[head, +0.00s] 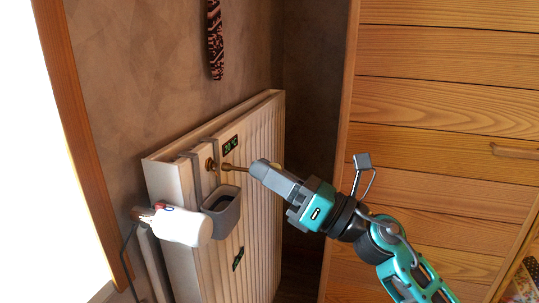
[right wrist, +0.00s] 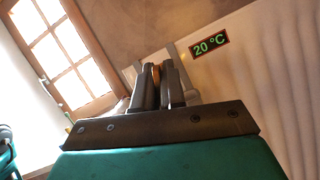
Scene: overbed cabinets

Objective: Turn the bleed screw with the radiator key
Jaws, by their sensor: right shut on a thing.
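The bleed screw (head: 211,164) is a small brass fitting at the upper left of the white radiator (head: 262,140). My right gripper (head: 260,170) comes in from the right and is shut on the brass radiator key (head: 238,169). The key's shaft points left at the screw, roughly level. Its tip is at or very near the screw; I cannot tell whether it is seated. In the right wrist view, a brown-orange piece, apparently the key's handle (right wrist: 156,73), shows between the fingers; the screw is hidden. My left gripper is not in view.
A dark grey cup (head: 224,218) hangs on the radiator just below the key. A white thermostat valve head (head: 184,227) sticks out at the lower left. A green 20 °C display (head: 230,144) sits above the key. Wooden cabinet fronts (head: 445,105) stand behind my arm.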

